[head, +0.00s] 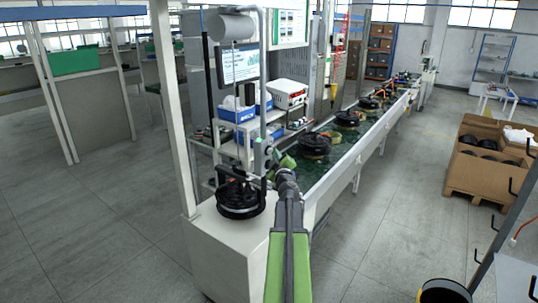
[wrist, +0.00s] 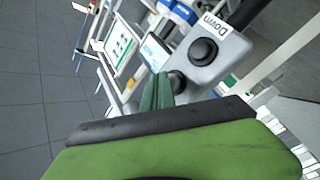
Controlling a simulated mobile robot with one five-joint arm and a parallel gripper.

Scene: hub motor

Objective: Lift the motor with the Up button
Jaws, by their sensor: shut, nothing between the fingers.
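The motor (head: 241,200) is a black round hub at the near corner of the white bench, under a dark lifting bracket. I cannot tell whether it touches the bench top. A grey button box (wrist: 222,62) fills the upper right of the wrist view. Its upper round black button (wrist: 204,50) sits beside the word "Down". A second black button (wrist: 178,82) is lower, partly hidden by my gripper (wrist: 160,92); its label is not visible. My green gripper is shut and empty, its tip at this lower button. Contact is unclear. In the head view my gripper (head: 272,158) is right of the motor.
The hoist cylinder (head: 231,27) is above the motor. A green conveyor (head: 335,160) with several more motors runs back to the right. Blue bins (head: 240,115) stand on shelves behind the button box. A cardboard crate (head: 485,165) is at right. Floor between is clear.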

